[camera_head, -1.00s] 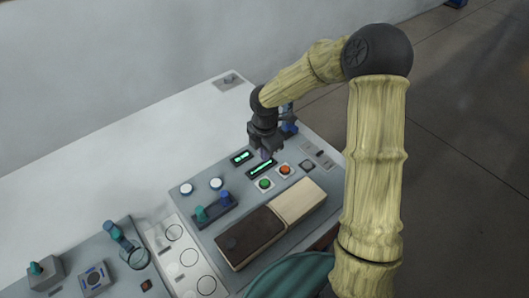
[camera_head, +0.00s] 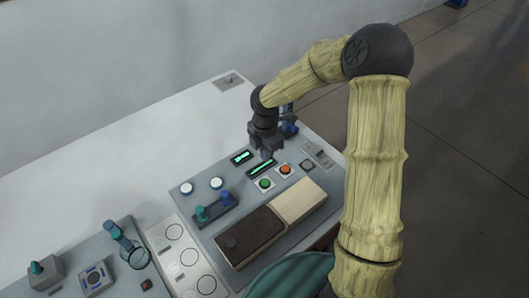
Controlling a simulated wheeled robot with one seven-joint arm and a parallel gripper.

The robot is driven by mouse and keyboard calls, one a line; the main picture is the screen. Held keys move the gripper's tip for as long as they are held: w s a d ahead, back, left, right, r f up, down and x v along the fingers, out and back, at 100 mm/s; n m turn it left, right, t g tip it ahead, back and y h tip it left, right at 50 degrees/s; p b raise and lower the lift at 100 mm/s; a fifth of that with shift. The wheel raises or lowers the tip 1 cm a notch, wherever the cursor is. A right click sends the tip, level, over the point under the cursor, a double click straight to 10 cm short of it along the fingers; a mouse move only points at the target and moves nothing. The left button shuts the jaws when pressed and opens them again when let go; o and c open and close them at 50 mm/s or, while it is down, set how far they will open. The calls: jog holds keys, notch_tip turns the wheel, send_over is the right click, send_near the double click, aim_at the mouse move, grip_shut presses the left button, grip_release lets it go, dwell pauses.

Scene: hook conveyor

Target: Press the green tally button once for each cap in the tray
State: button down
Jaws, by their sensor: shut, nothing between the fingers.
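The green button (camera_head: 264,183) sits on a pale square plate on the grey panel, left of an orange-red button (camera_head: 285,170). My gripper (camera_head: 266,153) is shut and empty, pointing down above the lit displays, just behind the green button and apart from it in the picture. A long tray-like box (camera_head: 299,201) has a cream right part and a dark brown left part (camera_head: 262,229). A dark round shape (camera_head: 232,242) shows on the brown part; I cannot tell whether it is a cap. No caps can be counted clearly.
Two green-lit displays (camera_head: 242,157) lie behind the buttons. Two white round knobs (camera_head: 187,188) and a dark block with teal and blue levers (camera_head: 214,207) stand to the left. A teal lever (camera_head: 113,230) and grey box (camera_head: 45,273) are farther left.

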dwell(0.9)
jog(key=s+d+r+m+t, duration=0.1)
jog(key=s+d+r+m, duration=0.3)
jog(key=s+m, duration=0.4)
jog(key=s+d+r+m+t, duration=0.1)
jog(key=s+d+r+m, duration=0.4)
jog(key=s+m, duration=0.4)
jog(key=d+m, duration=0.1)
jog(key=m, duration=0.6)
jog(key=shift+d+r+m, duration=0.2)
jog(key=shift+d+m, duration=0.1)
jog(key=shift+m, duration=0.1)
jog(key=shift+w, duration=0.1)
